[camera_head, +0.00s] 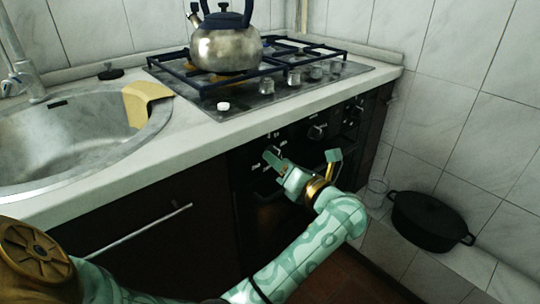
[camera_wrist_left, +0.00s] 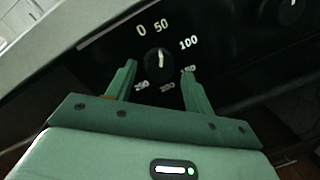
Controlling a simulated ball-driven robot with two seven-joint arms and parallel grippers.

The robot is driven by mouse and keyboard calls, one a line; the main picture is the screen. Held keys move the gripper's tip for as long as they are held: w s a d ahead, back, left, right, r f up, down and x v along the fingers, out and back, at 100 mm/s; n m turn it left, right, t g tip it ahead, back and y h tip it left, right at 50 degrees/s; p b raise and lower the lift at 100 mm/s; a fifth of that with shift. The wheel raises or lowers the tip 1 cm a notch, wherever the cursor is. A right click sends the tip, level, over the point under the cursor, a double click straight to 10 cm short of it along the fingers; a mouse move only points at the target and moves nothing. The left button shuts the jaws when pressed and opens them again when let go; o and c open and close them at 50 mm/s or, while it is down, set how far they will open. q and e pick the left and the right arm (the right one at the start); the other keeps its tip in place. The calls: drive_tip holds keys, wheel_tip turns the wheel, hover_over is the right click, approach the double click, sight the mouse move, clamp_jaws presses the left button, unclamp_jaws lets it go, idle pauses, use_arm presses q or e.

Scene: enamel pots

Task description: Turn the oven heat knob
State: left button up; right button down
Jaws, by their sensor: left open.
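The oven heat knob (camera_wrist_left: 158,62) is a round black knob with a light pointer mark, ringed by white numbers such as 0, 50 and 100. Its pointer is near upright in the left wrist view, between 50 and 100. My left gripper (camera_wrist_left: 158,70) is open, with one green finger on each side of the knob's lower part. I cannot tell whether the fingers touch it. In the head view my left gripper (camera_head: 275,156) is at the dark oven front and covers most of the knob. My right gripper is not in view.
Another oven knob (camera_head: 317,132) is to the right on the panel. Above are the counter edge (camera_head: 190,150) and a gas hob with a steel kettle (camera_head: 224,50). A sink (camera_head: 75,140) is at left. A black pot (camera_head: 428,222) stands low at right.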

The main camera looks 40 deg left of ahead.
use_arm(q)
drive_tip(key=shift+a, duration=0.35)
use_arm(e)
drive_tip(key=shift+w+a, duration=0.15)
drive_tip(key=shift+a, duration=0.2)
use_arm(q)
drive_tip(key=c, duration=1)
drive_tip(key=shift+o, duration=0.2)
